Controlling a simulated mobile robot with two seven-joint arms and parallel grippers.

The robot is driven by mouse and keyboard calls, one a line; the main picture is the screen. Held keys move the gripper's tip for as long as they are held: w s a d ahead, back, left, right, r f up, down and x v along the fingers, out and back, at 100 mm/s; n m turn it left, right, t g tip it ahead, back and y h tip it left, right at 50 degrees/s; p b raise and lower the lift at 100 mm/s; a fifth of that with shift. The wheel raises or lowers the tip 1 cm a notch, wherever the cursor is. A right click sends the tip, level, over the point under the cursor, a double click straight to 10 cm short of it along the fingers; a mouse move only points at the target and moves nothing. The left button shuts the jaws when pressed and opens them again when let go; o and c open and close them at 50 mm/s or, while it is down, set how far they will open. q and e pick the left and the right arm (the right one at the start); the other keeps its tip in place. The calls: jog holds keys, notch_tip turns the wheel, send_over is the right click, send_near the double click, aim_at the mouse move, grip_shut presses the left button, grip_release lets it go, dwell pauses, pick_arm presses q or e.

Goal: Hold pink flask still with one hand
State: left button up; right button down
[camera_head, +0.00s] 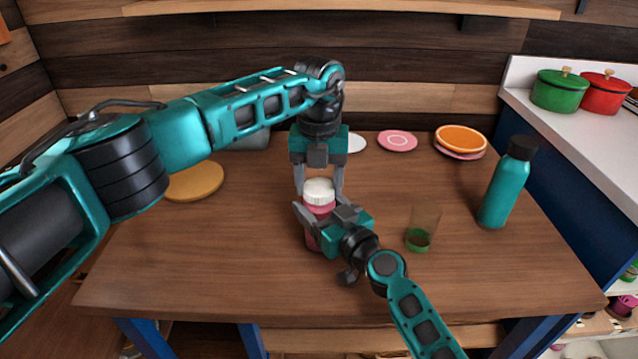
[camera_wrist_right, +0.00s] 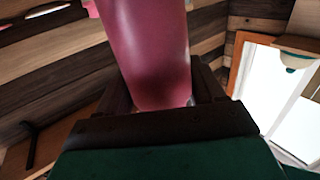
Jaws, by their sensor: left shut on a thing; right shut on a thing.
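The pink flask (camera_head: 311,241) stands upright near the middle of the wooden table, with a white lid (camera_head: 319,189) on top. My left gripper (camera_head: 319,189) comes down from above and is shut on the white lid, one finger on each side. My right gripper (camera_head: 318,216) reaches in from the front right and is shut on the flask's body, hiding part of it. In the right wrist view the pink body (camera_wrist_right: 150,50) rises between the fingers of my right gripper (camera_wrist_right: 165,105). The flask's base is partly hidden by my right gripper.
A clear glass with green at its bottom (camera_head: 420,238) stands right of the flask, and a teal bottle (camera_head: 503,187) stands farther right. A round wooden board (camera_head: 195,182) lies at left. Plates (camera_head: 397,140) (camera_head: 460,138) lie along the back. The front left of the table is clear.

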aim_at(319, 187)
pick_arm(q)
jog(key=shift+r, duration=0.65)
jog(key=shift+r, duration=2)
pick_arm(e)
jog(key=shift+c, duration=0.2)
grip_release()
jog(key=shift+s+d, duration=0.1)
